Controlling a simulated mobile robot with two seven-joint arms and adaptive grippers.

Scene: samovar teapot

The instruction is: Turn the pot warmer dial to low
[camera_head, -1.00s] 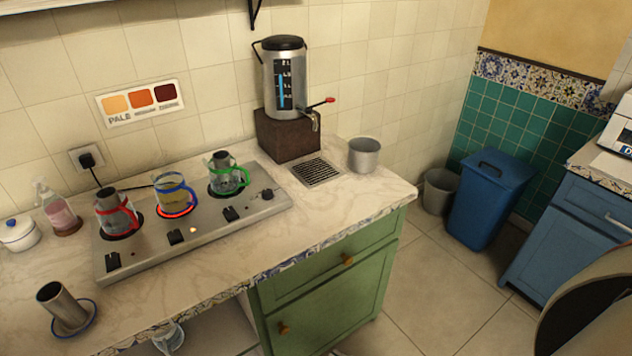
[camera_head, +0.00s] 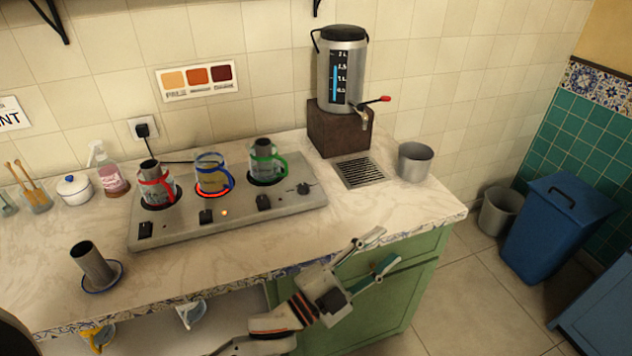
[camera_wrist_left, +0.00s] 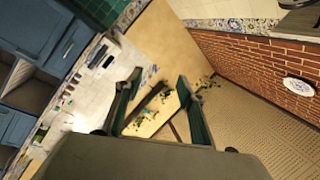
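The pot warmer (camera_head: 212,226) is a long grey plate on the counter, with glass pots on its three burners. The blue-handled pot (camera_head: 212,172) stands on the middle burner, which glows red. Black switches run along the front edge, and an orange light (camera_head: 225,213) is lit near the middle one. A round dark dial (camera_head: 304,188) sits at the plate's right end; its setting is too small to read. My left gripper (camera_head: 378,252) is in front of the counter's edge, right of and nearer than the dial, with its fingers apart and empty. The left wrist view shows its open fingers (camera_wrist_left: 158,105). My right gripper is out of view.
A metal urn (camera_head: 342,75) with a red-tipped tap stands on a brown block behind a drain grate (camera_head: 361,172). A grey metal cup (camera_head: 414,162) is right of the grate. A metal cylinder on a saucer (camera_head: 92,265) is at front left.

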